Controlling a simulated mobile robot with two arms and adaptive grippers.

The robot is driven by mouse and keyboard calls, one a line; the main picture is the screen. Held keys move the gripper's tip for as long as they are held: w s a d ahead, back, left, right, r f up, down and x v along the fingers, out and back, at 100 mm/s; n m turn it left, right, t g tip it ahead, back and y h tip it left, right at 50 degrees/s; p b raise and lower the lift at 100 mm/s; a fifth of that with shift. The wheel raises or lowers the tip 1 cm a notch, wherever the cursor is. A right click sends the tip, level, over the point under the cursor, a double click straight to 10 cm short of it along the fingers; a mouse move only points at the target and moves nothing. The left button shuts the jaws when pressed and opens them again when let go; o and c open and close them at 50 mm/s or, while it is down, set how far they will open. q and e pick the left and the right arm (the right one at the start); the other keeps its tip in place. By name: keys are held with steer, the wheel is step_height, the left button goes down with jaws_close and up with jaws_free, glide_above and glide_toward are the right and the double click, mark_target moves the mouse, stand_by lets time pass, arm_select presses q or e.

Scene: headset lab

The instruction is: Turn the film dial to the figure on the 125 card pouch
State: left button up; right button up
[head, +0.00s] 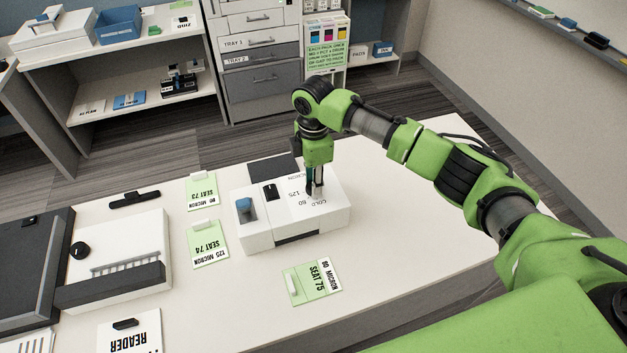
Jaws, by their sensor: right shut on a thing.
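A white laminator (290,235) stands on the table with the figures COLD, 80 and 125 printed on its top, around the film dial. My right gripper (316,192) points down onto the top and is shut on the dial. The fingers hide most of the dial, so I cannot tell which figure it points to. The 125 micron card pouch (209,245), marked SEAT 74, lies left of the laminator. Two 80 micron pouches lie nearby: SEAT 73 (201,192) behind it and SEAT 75 (312,283) in front of the laminator. My left gripper is out of view.
A white device with a black knob (118,255) stands on the left of the table, near a READER card (130,335). A black bar (134,198) lies behind it. Shelves and a drawer unit (262,75) stand beyond the table. The table right of SEAT 75 is clear.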

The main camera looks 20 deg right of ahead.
steer(key=shift+r+m+p, duration=0.15)
steer(key=shift+m+p, duration=0.15)
steer(key=shift+p, duration=0.2)
steer(key=m+p, duration=0.6)
steer(key=p, duration=0.1)
steer(key=shift+s+r+p, duration=0.1)
steer(key=shift+p, duration=0.3)
steer(key=m+p, duration=0.2)
steer(key=m, duration=0.1)
steer(key=m+p, duration=0.3)
steer(key=m, duration=0.1)
steer(key=shift+a+m, duration=0.1)
steer(key=shift+m, duration=0.3)
steer(key=m+p, duration=0.2)
steer(key=m, duration=0.1)
steer(key=shift+f+m+p, duration=0.2)
steer(key=shift+m+p, duration=0.3)
steer(key=shift+m, duration=0.6)
steer(key=o, duration=1.1)
